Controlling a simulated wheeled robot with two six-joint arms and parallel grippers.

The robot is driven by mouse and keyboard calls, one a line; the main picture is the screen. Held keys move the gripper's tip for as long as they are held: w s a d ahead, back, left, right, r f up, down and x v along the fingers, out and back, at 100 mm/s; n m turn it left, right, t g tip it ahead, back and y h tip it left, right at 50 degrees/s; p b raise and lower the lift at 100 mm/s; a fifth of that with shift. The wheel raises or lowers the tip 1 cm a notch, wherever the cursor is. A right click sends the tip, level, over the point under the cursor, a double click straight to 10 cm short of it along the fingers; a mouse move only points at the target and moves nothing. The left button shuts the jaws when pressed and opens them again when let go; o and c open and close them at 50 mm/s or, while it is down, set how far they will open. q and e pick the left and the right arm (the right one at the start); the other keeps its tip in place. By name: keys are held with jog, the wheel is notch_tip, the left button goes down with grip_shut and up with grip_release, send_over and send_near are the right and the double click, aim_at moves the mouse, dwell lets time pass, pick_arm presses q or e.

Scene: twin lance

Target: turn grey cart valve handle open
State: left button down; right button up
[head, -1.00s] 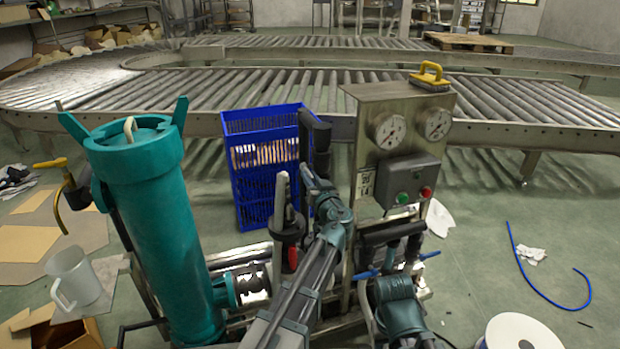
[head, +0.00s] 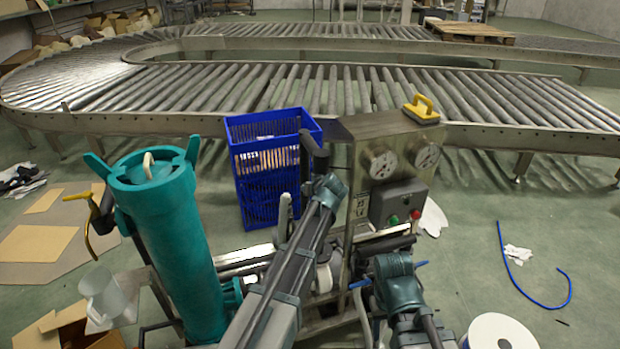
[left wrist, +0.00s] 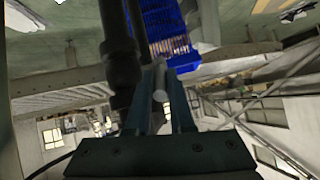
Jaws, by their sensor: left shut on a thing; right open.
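The grey valve handle, a pale grey bar (left wrist: 160,80), stands between the two fingers of my left gripper (left wrist: 165,108) in the left wrist view, and the gripper is shut on it. In the head view a pale grey upright lever (head: 283,215) shows just left of my left forearm. My left fingertips are hidden there behind the arm. The cart carries a teal vessel (head: 180,255) and a steel gauge panel (head: 350,150). My right gripper (head: 393,258) is open in front of the panel's lower part, near a blue handle (head: 420,265); its fingers are mostly hidden.
A black pipe (left wrist: 121,60) rises close beside my left fingers. A blue crate (head: 265,190) stands behind the cart. The roller conveyor (head: 230,95) runs across the back. A white spool (head: 500,332) and a blue hose (head: 520,283) lie right, with open floor between.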

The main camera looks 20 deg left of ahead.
pick_arm(q)
jog(key=r+g+h+p, duration=0.1)
jog(key=p, duration=0.1)
jog(key=w+a+g+h+p, duration=0.1)
jog(key=g+p, duration=0.1)
jog(key=p, duration=0.1)
jog(key=w+r+g+h+p, duration=0.1)
jog(key=p, duration=0.1)
jog(key=shift+w+a+r+g+p, duration=0.25)
jog(key=shift+a+r+g+p, duration=0.05)
jog(key=shift+p, duration=0.1)
jog(key=shift+w+a+g+h+p, duration=0.2)
jog(key=shift+w+g+h+p, duration=0.1)
jog(key=shift+g+h+p, duration=0.3)
jog(key=shift+w+a+g+h+p, duration=0.3)
jog(key=shift+g+h+p, duration=0.1)
jog(key=shift+g, duration=0.5)
jog(key=shift+w+a+g+h, duration=0.2)
jog(key=shift+g+h, duration=0.2)
jog(key=shift+g, duration=0.2)
jog(key=c, duration=0.8)
grip_release()
jog(key=shift+d, duration=0.1)
